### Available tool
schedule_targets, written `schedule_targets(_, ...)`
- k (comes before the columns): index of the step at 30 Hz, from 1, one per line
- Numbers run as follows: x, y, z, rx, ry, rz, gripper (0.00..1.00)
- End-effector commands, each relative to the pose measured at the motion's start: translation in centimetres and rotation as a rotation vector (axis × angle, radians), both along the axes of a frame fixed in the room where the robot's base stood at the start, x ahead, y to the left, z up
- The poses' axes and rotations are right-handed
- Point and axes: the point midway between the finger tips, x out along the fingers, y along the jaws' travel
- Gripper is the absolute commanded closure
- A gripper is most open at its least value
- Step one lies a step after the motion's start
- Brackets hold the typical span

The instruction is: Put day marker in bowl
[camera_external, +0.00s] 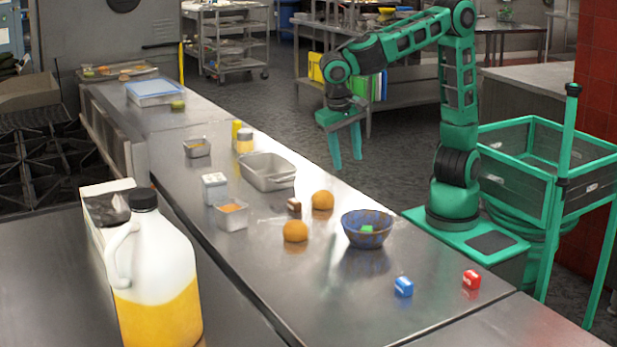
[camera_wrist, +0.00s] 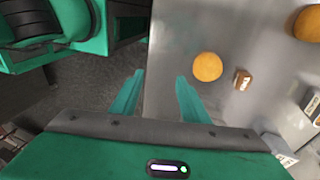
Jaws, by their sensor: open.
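The blue bowl (camera_external: 378,237) stands on the steel counter near my base, with a small green block (camera_external: 367,229) inside it. A blue block (camera_external: 403,286) and a red block (camera_external: 471,279) with pale lettering lie on the counter in front of the bowl. A small brown block (camera_external: 294,205) lies between two oranges; in the wrist view the brown block (camera_wrist: 242,79) shows white letters too small to read surely. My gripper (camera_external: 346,162) is open and empty, raised beyond the counter's far edge. Its fingers (camera_wrist: 160,76) show spread in the wrist view, left of the nearer orange.
Oranges (camera_external: 322,200) (camera_external: 295,231) lie beside the brown block. A metal pan (camera_external: 266,172), small metal tins (camera_external: 231,214) and a yellow-lidded jar (camera_external: 244,142) stand farther left. A large juice jug (camera_external: 160,280) stands in the foreground. The counter around the blue and red blocks is clear.

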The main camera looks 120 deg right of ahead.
Motion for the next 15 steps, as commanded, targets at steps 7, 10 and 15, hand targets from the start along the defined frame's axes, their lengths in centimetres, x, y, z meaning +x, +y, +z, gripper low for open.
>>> schedule_targets(7,-9.5,-6.1,-2.2,0.148,-0.050,0.391,0.58)
schedule_targets(10,-13.3,-7.1,-3.5,0.187,-0.081,0.555,0.58)
schedule_targets(15,-18.4,-7.5,-5.9,0.221,-0.130,0.804,0.58)
